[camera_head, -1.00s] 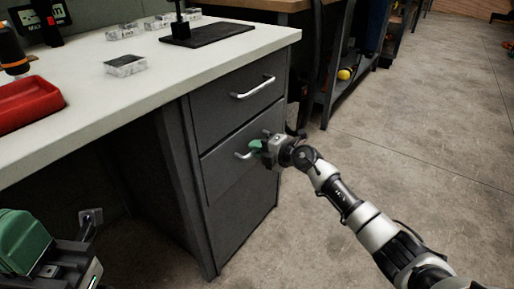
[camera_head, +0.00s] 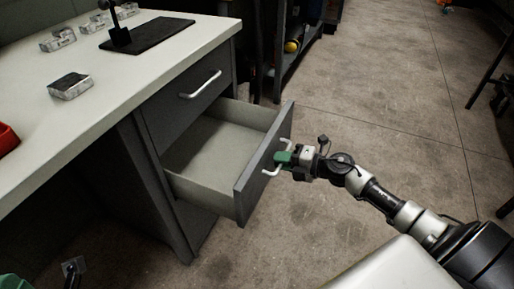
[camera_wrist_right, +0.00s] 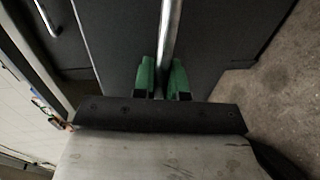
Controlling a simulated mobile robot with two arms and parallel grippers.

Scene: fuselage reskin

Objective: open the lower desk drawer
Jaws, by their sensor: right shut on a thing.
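The lower desk drawer (camera_head: 222,142) is pulled well out of the grey desk cabinet, and its pale inside looks empty. Its front panel (camera_head: 262,166) carries a silver bar handle (camera_head: 269,172). My right gripper (camera_head: 282,158) is shut on this handle, with its green fingers at the bar. In the right wrist view the handle (camera_wrist_right: 170,35) runs between the two green fingers (camera_wrist_right: 163,80). The upper drawer (camera_head: 186,103) with its own handle (camera_head: 200,85) is shut.
The white desktop (camera_head: 120,85) holds a black mat (camera_head: 150,34) with a stand, several small clear boxes (camera_head: 70,86) and part of a red tray (camera_head: 6,139). Shelving with a yellow item (camera_head: 291,46) stands behind. The concrete floor (camera_head: 385,100) to the right is open.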

